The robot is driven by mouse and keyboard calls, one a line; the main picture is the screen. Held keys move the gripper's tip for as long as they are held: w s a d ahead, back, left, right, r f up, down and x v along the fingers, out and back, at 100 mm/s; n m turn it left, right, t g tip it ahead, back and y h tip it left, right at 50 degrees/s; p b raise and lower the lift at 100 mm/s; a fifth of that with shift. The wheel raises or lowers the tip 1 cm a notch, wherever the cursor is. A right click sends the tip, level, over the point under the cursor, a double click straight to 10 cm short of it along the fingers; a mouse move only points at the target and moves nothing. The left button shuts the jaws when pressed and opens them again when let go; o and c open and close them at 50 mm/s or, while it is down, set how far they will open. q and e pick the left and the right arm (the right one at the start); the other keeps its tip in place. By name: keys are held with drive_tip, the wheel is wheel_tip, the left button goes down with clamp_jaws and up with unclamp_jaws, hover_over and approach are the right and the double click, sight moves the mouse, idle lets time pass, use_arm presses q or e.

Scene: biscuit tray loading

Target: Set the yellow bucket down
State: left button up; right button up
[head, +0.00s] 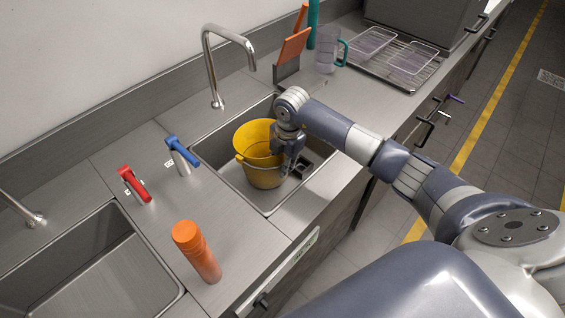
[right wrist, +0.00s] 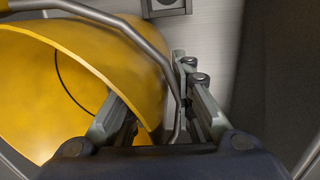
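The yellow bucket (head: 263,173) is upright inside the right-hand sink basin (head: 229,182). Its base seems to rest on the basin floor, but the contact is partly hidden. My right gripper (head: 290,147) is at the bucket's right rim, pointing down. In the right wrist view the bucket (right wrist: 60,75) fills the left side. The fingers of my right gripper (right wrist: 155,100) stand apart, one inside the bucket and one outside its wall, with a grey curved bar beside the outer finger. Gaps show beside the wall, so the gripper looks open. My left gripper is out of view.
A tall faucet (head: 212,72) stands behind the basin. Blue (head: 181,152) and red (head: 133,184) levers and an orange bottle (head: 196,251) stand left of it. A clear pitcher (head: 326,52) and a wire rack (head: 398,68) are at the back right. A second sink lies at lower left.

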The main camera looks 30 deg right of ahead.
drive_tip(key=shift+r, duration=0.2)
wheel_tip(320, 180, up, 13)
drive_tip(key=s+b, duration=0.1)
drive_tip(key=shift+s+d+b, duration=0.25)
drive_tip(key=shift+b, duration=0.1)
drive_tip(key=shift+f, duration=0.1)
idle(0.3)
